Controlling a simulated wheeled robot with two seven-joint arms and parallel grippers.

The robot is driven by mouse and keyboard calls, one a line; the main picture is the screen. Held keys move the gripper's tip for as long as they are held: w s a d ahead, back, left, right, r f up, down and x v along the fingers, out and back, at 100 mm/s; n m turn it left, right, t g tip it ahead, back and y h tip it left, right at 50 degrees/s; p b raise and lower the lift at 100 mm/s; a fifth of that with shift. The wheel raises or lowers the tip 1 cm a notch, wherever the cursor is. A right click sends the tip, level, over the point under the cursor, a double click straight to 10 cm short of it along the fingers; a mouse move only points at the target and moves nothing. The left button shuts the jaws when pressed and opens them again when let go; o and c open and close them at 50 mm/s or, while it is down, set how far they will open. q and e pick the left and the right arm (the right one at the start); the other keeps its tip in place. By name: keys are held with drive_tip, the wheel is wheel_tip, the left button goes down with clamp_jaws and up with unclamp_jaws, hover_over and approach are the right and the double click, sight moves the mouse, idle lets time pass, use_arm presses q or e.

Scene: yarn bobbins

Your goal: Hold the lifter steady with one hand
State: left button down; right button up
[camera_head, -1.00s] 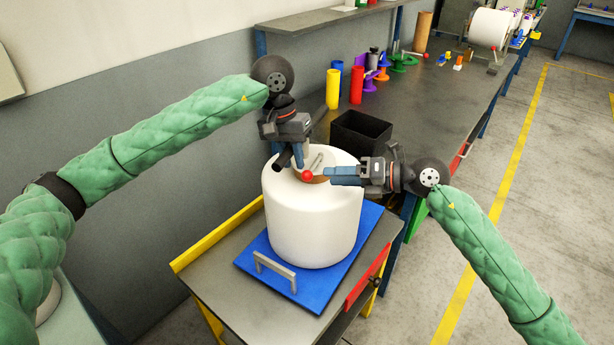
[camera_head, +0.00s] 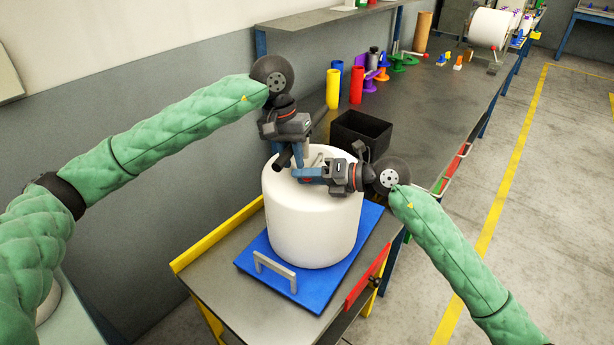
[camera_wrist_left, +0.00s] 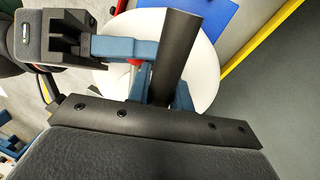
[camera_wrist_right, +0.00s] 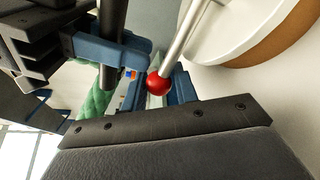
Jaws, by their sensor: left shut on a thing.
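The white bobbin (camera_head: 312,230) stands upright on a blue plate. The lifter sits at its top; its black bar (camera_wrist_left: 176,55) shows in the left wrist view, and its grey lever with a red ball (camera_wrist_right: 158,83) in the right wrist view. My left gripper (camera_head: 299,164) is shut on the lifter's black bar. My right gripper (camera_head: 298,174) comes in from the right across the bobbin's top, close to my left gripper. Its fingers lie around the red ball; whether they grip it is unclear. In the head view the right gripper hides the ball.
The blue plate (camera_head: 268,275) with a grey handle lies on a cart (camera_head: 215,283) with yellow and red edges. Behind are a black bin (camera_head: 360,136) and a long workbench (camera_head: 430,90) with coloured tubes and spools. The floor at right is clear.

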clamp_jaws()
drive_tip(key=shift+d, duration=0.15)
drive_tip(key=d+n+g, duration=0.2)
drive_tip(key=g, duration=0.1)
drive_tip(key=n+g, duration=0.1)
drive_tip(key=g, duration=0.1)
drive_tip(key=shift+s+d+f+n, duration=0.1)
drive_tip(key=shift+d+n, duration=0.3)
drive_tip(key=d+n+g, duration=0.1)
drive_tip(key=g, duration=0.1)
drive_tip(key=d+n+g+h, duration=0.1)
drive_tip(key=shift+n+g, duration=0.4)
drive_tip(key=d+n+g, duration=0.1)
drive_tip(key=w+n+g+h, duration=0.1)
drive_tip(key=d+n+g+h, duration=0.1)
drive_tip(key=g, duration=0.1)
drive_tip(key=shift+w+d+n, duration=0.2)
drive_tip(key=shift+d+n, duration=0.1)
drive_tip(key=n+g+h, duration=0.1)
drive_tip(key=w+d+n+g+h, duration=0.1)
drive_tip(key=d+n+g+h, duration=0.1)
drive_tip(key=h, duration=0.1)
drive_tip(key=shift+w, duration=0.3)
drive_tip(key=shift+w+d+n+g+h, duration=0.4)
drive_tip(key=shift+n+g+h, duration=0.2)
drive_tip(key=shift+n+h, duration=0.25)
